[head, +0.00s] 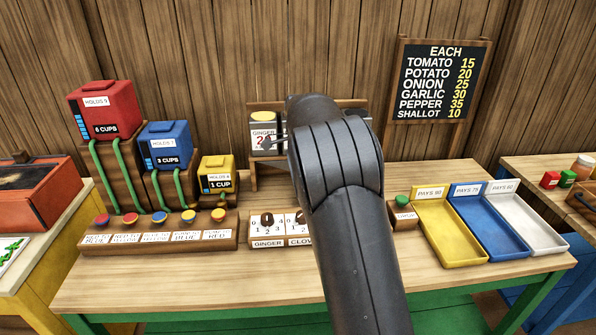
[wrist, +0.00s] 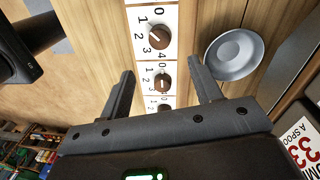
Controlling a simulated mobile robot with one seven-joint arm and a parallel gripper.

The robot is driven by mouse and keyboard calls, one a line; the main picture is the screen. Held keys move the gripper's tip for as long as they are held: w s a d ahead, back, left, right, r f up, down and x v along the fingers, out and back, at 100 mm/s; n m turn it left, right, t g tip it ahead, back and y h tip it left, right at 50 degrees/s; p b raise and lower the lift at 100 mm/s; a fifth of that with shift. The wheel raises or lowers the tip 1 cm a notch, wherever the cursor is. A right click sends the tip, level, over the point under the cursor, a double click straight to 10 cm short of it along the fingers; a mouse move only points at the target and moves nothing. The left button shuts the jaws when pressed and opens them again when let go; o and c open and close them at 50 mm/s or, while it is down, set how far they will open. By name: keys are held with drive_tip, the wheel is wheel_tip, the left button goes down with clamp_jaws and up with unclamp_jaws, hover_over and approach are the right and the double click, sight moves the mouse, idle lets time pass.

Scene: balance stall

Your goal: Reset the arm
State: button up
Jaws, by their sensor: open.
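My gripper (wrist: 162,88) shows in the wrist view, with its two dark fingers spread apart and nothing between them. Behind the gap is the dial panel (wrist: 166,18) with several brown knobs on white number plates. In the head view my dark arm stands across the middle and hides the centre of the table and part of the dial panel; my gripper's fingers are only partly visible there, near the ginger box (head: 262,130).
A wooden table (head: 200,285) carries red (head: 104,108), blue and yellow cup boxes, coloured buttons, a green button (head: 403,200), and yellow, blue and white trays (head: 450,232). A price board (head: 440,80) hangs behind. A grey dish (wrist: 234,54) lies beside the dials.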

drive_tip(key=s+d+r+n+t, duration=0.1)
drive_tip(key=s+d+r+n, duration=0.1)
drive_tip(key=s+r, duration=0.3)
drive_tip(key=s+d+r+n+t+y, duration=0.1)
drive_tip(key=s+d+r+n, duration=0.15)
drive_tip(key=s, duration=0.35)
drive_tip(key=s+d+r+n+t, duration=0.1)
drive_tip(key=s+r+n, duration=0.25)
drive_tip(key=s, duration=0.25)
drive_tip(key=s+f+n+t, duration=0.1)
drive_tip(key=s+n, duration=0.3)
drive_tip(key=s, duration=0.6)
drive_tip(key=s+d+f+n+t, duration=0.1)
drive_tip(key=s+n+t, duration=0.1)
drive_tip(key=s, duration=0.9)
drive_tip(key=shift+s+d+f+n+h, duration=0.3)
drive_tip(key=shift+f+n+h, duration=0.1)
drive_tip(key=shift+n, duration=0.5)
